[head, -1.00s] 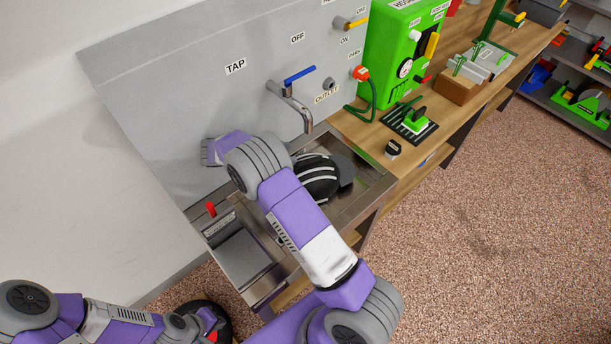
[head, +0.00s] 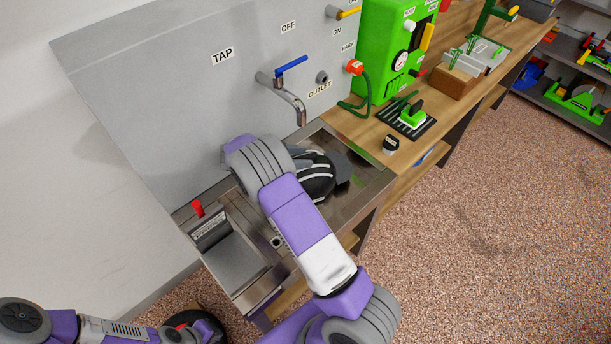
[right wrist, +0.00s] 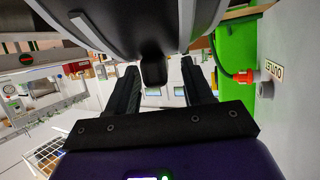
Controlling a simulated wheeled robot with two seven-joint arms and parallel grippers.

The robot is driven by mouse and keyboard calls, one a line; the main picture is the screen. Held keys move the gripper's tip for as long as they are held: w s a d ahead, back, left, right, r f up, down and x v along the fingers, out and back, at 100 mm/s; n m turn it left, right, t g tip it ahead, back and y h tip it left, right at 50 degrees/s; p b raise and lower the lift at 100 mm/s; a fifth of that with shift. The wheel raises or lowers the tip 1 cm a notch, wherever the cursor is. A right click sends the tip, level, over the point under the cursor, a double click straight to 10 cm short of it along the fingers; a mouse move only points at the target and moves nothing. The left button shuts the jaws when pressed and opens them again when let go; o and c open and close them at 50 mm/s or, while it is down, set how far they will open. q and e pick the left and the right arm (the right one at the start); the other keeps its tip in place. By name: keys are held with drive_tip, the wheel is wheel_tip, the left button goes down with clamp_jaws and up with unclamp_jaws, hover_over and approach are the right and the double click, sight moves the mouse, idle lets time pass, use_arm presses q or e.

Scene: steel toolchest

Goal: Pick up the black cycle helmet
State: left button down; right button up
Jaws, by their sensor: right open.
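The black cycle helmet (head: 319,183) with pale stripes lies in the steel sink (head: 352,212), partly hidden behind my right arm. In the right wrist view, a dark curved shell with a pale stripe, apparently the helmet (right wrist: 150,18), fills the top. A dark tab hangs from it between the fingertips as seen. My right gripper (right wrist: 160,66) is open, its two black fingers apart and apparently empty. Contact with the helmet cannot be told. In the head view my right arm hides this gripper. My left arm shows at the lower left, but its gripper fingers do not.
A tap (head: 290,95) with a blue lever overhangs the sink's back.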

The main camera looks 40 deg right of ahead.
drive_tip(key=shift+d, duration=0.1)
clamp_jaws()
drive_tip(key=shift+r, duration=0.15)
idle(0.4)
